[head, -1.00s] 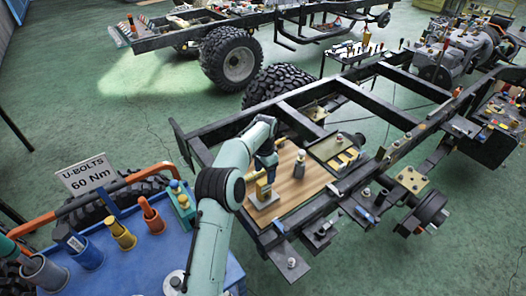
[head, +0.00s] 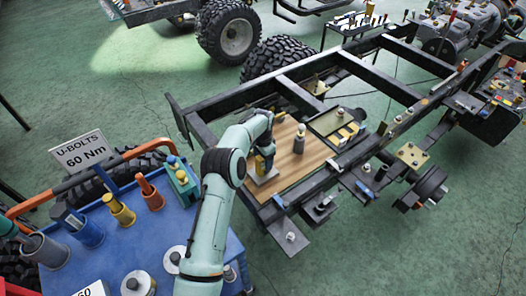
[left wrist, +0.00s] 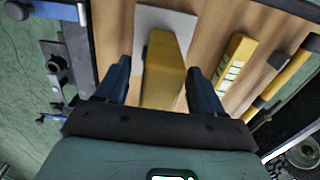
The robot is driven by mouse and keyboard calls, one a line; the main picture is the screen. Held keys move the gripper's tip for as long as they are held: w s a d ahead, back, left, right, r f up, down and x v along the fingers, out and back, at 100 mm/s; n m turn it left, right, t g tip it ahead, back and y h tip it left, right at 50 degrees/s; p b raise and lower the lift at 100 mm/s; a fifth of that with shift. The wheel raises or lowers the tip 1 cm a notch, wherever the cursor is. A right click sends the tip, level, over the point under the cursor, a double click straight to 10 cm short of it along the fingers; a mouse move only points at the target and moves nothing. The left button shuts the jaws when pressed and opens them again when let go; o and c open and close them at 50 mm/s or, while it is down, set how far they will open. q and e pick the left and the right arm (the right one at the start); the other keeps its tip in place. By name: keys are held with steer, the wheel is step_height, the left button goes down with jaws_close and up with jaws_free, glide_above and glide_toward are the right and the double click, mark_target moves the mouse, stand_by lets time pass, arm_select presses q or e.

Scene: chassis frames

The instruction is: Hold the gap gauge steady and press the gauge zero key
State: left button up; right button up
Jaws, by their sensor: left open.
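The gap gauge appears to be the yellow upright block (left wrist: 166,65) on a pale square plate (left wrist: 150,22). In the head view the plate (head: 262,177) rests on a wooden board (head: 312,162) set in the chassis frame, and the gauge is mostly hidden by my gripper. My left gripper (head: 265,153) is over the gauge from above. In the left wrist view its two blue fingers (left wrist: 158,82) are open, one on each side of the yellow block, with visible gaps. I cannot make out a zero key. My right gripper is not in view.
Dark chassis rails (head: 335,168) border the board.

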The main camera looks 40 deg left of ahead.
arm_select(q)
steer(key=shift+f, duration=1.05)
steer(key=c, duration=1.1)
steer(key=shift+c, duration=0.2)
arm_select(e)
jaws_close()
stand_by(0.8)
